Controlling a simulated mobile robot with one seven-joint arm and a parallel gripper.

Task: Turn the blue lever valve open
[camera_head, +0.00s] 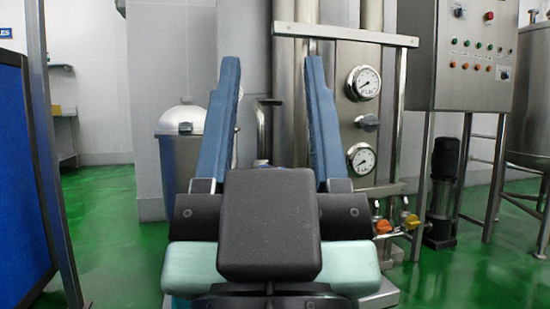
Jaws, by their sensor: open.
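My gripper (272,64) fills the lower middle of the head view, seen from behind. Its two long blue fingers point up and away and stand wide apart, open and with nothing visibly held between them. I cannot make out a blue lever valve; the gripper hides part of the equipment behind it. A steel panel (348,88) with two round gauges and a dark grey-blue knob (367,123) between them stands beyond the right finger. Low on its right are small valves with an orange handle (383,226) and a yellow handle (411,220).
A steel control cabinet (462,85) on legs stands at the right, with a black pump (442,190) below it and a tank (530,95) beside it. A lidded bin (180,150) stands left of my gripper. A blue partition (25,180) edges the left. Green floor (110,230) lies open between.

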